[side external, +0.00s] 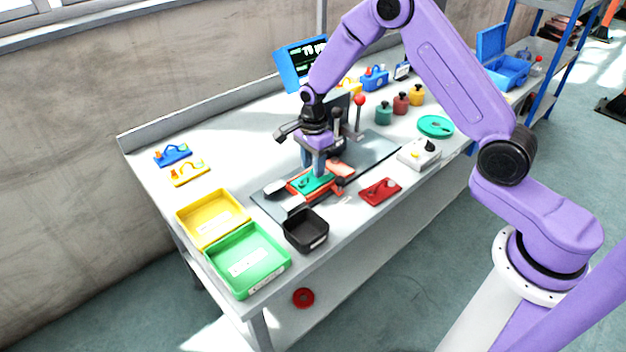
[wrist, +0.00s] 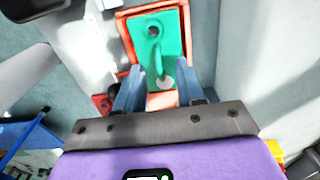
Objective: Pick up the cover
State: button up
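A teal plate (side external: 313,182) with a raised handle and a dark round hole sits in an orange-red frame (side external: 297,190) on the grey base of the bench device; it looks like the cover. In the wrist view the teal plate (wrist: 172,28) lies in the same frame (wrist: 124,38), with its handle pointing toward my gripper. My gripper (wrist: 160,70) is open, with its two blue-grey fingers apart at the near end of the plate, one on each side of the handle's line. In the side view my gripper (side external: 319,172) points down just over the plate; whether it touches cannot be told.
A black bin (side external: 306,232), a green tray (side external: 247,262) and a yellow tray (side external: 212,217) stand at the front left. A red plate (side external: 380,191), a white box (side external: 419,154) and a teal disc (side external: 435,126) lie to the right. A red-knobbed lever (side external: 359,101) stands behind.

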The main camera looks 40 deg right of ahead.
jog(key=shift+f, duration=1.15)
grip_shut()
jog(key=shift+r, duration=0.15)
